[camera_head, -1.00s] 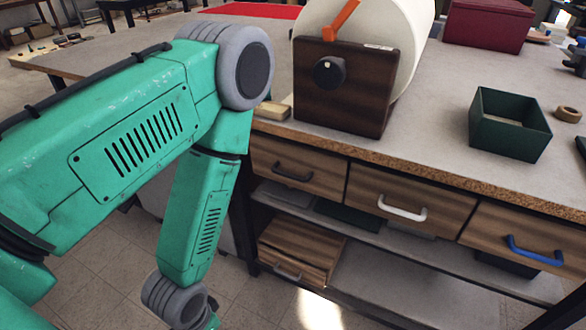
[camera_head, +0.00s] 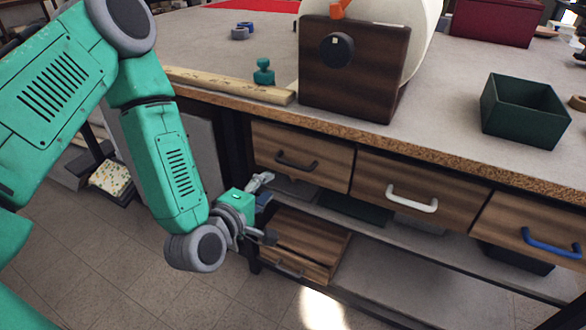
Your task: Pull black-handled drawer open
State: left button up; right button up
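The black-handled drawer (camera_head: 325,168) is the left one of three wooden drawers under the tabletop, and it is closed. Its black handle (camera_head: 297,162) is in clear view on the front. My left gripper (camera_head: 268,208) is below and left of this drawer, apart from the handle. Its fingers look spread apart with nothing between them. My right gripper is not in view.
Drawers with a white handle (camera_head: 412,198) and a blue handle (camera_head: 551,243) are to the right. A wooden box (camera_head: 297,248) sits on the lower shelf. A dark wooden block (camera_head: 354,75) with a white roll and a green bin (camera_head: 524,112) stand on the table.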

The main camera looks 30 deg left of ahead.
aim_at(293, 163)
pick_arm(q)
jog(key=b+x, duration=0.2)
jog(key=x, duration=1.1)
jog(key=shift+w+d, duration=0.1)
jog(key=shift+d, duration=0.05)
grip_shut()
